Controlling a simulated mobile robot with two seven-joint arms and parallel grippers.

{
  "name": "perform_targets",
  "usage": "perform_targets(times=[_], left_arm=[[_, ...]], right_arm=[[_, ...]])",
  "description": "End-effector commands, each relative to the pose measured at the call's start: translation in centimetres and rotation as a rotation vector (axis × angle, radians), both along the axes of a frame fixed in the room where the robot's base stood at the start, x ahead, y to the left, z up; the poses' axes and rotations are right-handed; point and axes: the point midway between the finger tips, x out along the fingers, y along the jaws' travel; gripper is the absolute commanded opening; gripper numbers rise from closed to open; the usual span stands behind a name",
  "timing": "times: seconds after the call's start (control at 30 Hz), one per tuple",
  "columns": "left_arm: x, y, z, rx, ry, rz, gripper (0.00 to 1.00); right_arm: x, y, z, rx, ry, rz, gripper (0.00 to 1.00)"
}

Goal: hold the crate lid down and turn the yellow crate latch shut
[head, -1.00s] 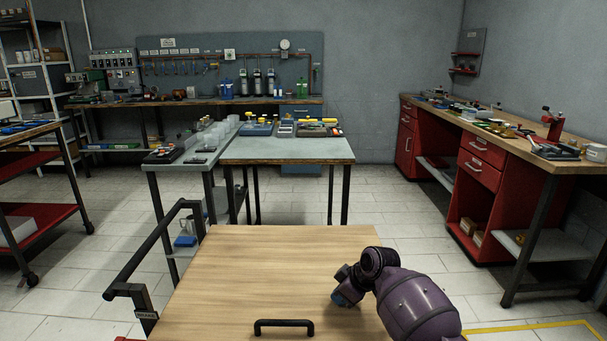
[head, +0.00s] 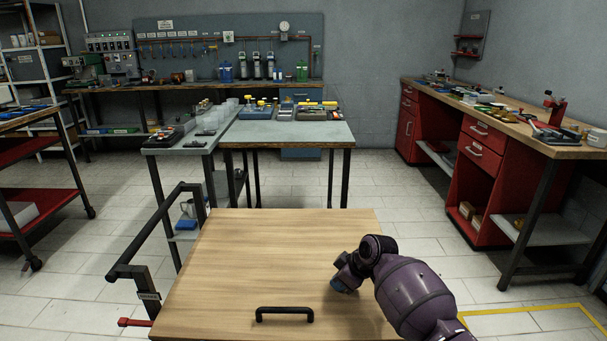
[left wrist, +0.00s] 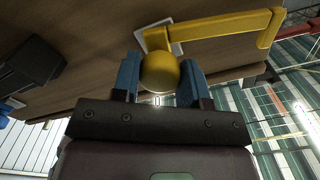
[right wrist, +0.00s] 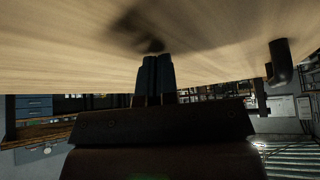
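The crate lid (head: 250,260) is a pale wooden board with a black handle (head: 285,311), lying flat at the bottom of the head view. My right gripper (head: 345,279) is over the lid's right part, fingers pointing down. In the right wrist view its fingers (right wrist: 155,72) are together and empty, their tips at or very near the lid (right wrist: 80,50). The yellow latch (left wrist: 225,28) shows only in the left wrist view, against a brown wooden face. My left gripper (left wrist: 160,80) has its blue fingers on either side of the latch's rounded end, seemingly touching it.
A black rail (head: 155,232) stands left of the lid. A grey-topped table (head: 290,133) with tools stands beyond it. A red workbench (head: 485,175) is at the right and a red trolley (head: 40,205) at the left. Tiled floor is free between them.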

Motion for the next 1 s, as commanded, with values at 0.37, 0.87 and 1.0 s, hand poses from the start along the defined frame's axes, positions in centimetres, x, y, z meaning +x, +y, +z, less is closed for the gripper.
perform_targets(times=[0.37,0.87,1.0], left_arm=[[-0.03,0.05,-0.08,0.278,0.002,0.003,0.15],[0.12,-0.1,-0.01,0.949,0.001,0.005,0.15],[0.17,-0.16,0.01,1.129,0.0,0.005,0.15]], right_arm=[[-0.07,-0.05,-0.24,-0.002,0.003,0.0,0.0],[-0.07,-0.07,-0.27,-0.002,0.003,-0.001,0.0],[-0.07,-0.07,-0.3,-0.001,0.004,-0.001,0.0]])
